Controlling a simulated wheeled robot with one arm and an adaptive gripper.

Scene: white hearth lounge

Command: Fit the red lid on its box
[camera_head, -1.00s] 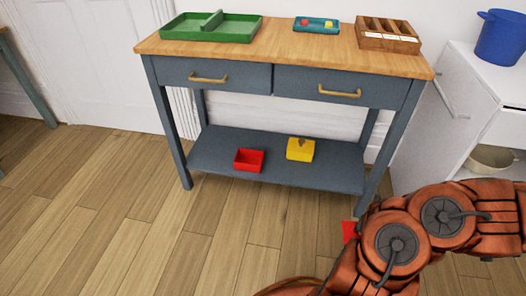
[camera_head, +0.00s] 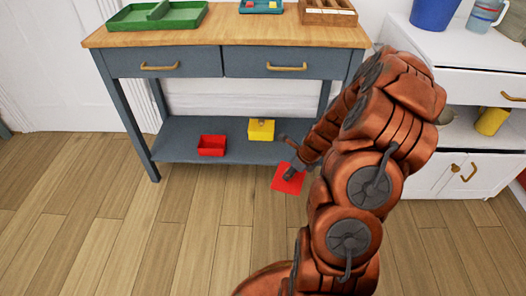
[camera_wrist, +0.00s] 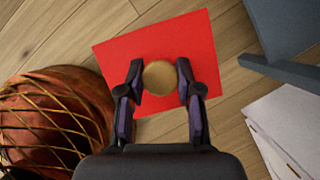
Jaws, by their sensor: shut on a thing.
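The red lid (camera_head: 287,179) is a flat red square with a round tan knob, seen from above in the wrist view (camera_wrist: 190,40). My gripper (camera_wrist: 160,78) is shut on the knob, one finger on each side. In the head view my gripper (camera_head: 294,171) is at the lid, in front of the table's lower shelf and to the right of the boxes. The lid is apart from the red box.
The blue-grey table (camera_head: 186,128) has legs at the shelf corners; one leg (camera_wrist: 280,70) shows close to the lid in the wrist view. A white cabinet (camera_head: 440,150) stands right. Wooden floor in front is clear.

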